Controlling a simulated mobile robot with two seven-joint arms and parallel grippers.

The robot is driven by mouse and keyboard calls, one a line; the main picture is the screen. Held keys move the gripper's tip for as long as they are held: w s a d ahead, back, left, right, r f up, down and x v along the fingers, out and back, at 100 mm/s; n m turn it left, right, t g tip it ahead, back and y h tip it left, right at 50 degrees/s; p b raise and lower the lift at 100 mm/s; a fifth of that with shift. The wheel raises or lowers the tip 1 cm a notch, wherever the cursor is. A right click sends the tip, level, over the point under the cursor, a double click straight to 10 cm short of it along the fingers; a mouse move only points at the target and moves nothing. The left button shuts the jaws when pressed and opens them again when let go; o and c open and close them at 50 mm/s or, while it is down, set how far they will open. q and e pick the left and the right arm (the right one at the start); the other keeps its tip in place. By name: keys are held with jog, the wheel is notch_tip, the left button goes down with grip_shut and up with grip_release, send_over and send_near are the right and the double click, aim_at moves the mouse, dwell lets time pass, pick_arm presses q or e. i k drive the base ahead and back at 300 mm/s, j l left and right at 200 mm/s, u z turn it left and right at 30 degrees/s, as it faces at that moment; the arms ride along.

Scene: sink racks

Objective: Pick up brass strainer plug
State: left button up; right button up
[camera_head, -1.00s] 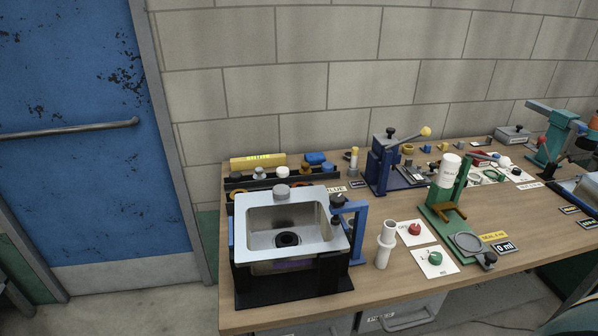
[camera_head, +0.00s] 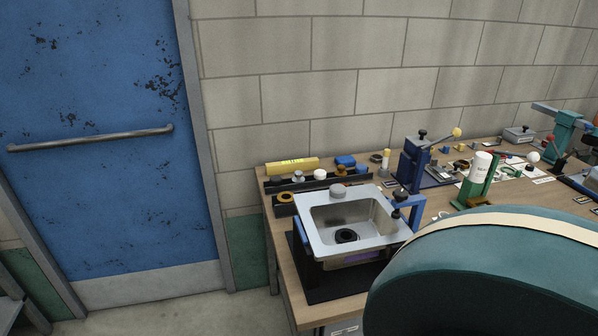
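A steel sink basin (camera_head: 385,243) stands in a black stand on the near left of the bench, with a black drain ring (camera_head: 347,236) in its floor. Behind it, a black rack (camera_head: 271,188) holds several small parts, among them a silver piece (camera_head: 299,176), a white cap (camera_head: 320,174) and a brass-coloured piece (camera_head: 343,171). A yellow-brass ring (camera_head: 285,197) lies at the rack's left front. The parts are too small to tell which is the brass strainer plug. Neither of my grippers is in view.
A large teal rounded shape with a cream band covers the lower right and hides the bench's front. A yellow level (camera_head: 292,166) and a blue block (camera_head: 345,160) lie behind the rack. A blue lever press (camera_head: 411,165) stands right of it. A blue door (camera_head: 100,200) is left.

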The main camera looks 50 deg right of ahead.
aim_at(341, 173)
jog(key=i+j, duration=0.45)
jog(key=i+j+u, duration=0.1)
jog(key=i+j, duration=0.3)
jog(key=i, duration=0.15)
jog(key=i+z, duration=0.15)
jog(key=z, duration=0.25)
jog(key=i+z, duration=0.2)
jog(key=z, duration=0.25)
jog(key=i+z, duration=0.15)
jog(key=z, duration=0.25)
jog(key=i+j+z, duration=0.15)
jog(key=z, duration=0.25)
jog(key=i+z, duration=0.1)
jog(key=z, duration=0.3)
jog(key=i+j+z, duration=0.1)
jog(key=z, duration=0.25)
jog(key=i+j+z, duration=0.1)
jog(key=z, duration=0.3)
jog(key=j+z, duration=0.4)
jog(key=i+l, duration=0.05)
jog(key=l, duration=0.05)
